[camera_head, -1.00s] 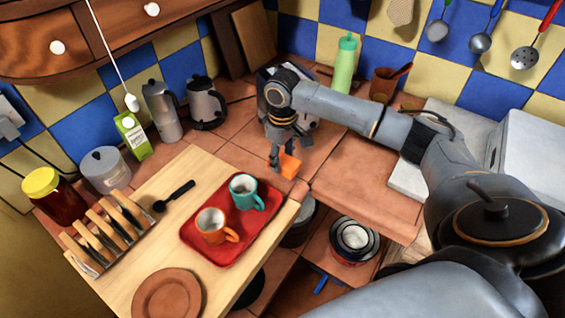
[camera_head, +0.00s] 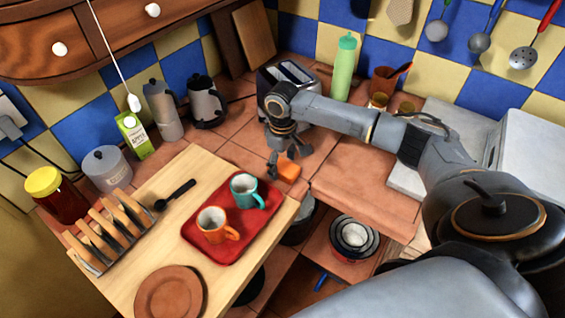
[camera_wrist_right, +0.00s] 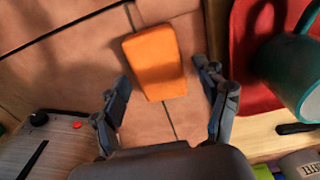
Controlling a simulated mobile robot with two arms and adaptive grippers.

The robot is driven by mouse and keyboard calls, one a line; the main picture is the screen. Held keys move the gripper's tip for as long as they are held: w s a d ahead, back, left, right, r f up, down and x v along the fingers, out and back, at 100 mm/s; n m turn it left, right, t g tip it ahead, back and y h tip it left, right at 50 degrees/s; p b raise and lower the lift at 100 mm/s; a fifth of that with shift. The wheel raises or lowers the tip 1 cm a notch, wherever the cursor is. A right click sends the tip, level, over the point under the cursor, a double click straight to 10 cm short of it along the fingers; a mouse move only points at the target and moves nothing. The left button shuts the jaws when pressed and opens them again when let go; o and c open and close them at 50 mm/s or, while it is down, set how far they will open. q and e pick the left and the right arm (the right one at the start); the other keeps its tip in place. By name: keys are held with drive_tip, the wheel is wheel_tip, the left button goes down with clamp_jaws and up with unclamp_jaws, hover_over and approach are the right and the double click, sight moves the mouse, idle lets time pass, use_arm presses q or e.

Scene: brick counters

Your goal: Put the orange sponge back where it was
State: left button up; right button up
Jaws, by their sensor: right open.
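The orange sponge (camera_head: 289,171) is at the tiled counter, just beyond the right corner of the wooden board. In the right wrist view the sponge (camera_wrist_right: 155,62) shows its broad face, against the tiles. My right gripper (camera_head: 284,163) is low at the sponge, pointing down. In the wrist view its open fingers (camera_wrist_right: 163,76) are spread to either side of the sponge's near end, with gaps visible on both sides. Whether the sponge's underside fully touches the tiles is hidden. My left gripper is not in view.
A red tray (camera_head: 225,255) with a teal mug (camera_head: 246,191) and an orange mug (camera_head: 213,226) lies on the board (camera_head: 165,236), close to the sponge. A toaster (camera_head: 290,76) stands behind my gripper. Free tiles (camera_head: 350,180) lie to the right.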

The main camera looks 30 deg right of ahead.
sight(282, 166)
wheel_tip(282, 166, up, 12)
drive_tip(key=b, duration=0.1)
drive_tip(key=shift+b, duration=0.35)
drive_tip(key=shift+f, duration=0.15)
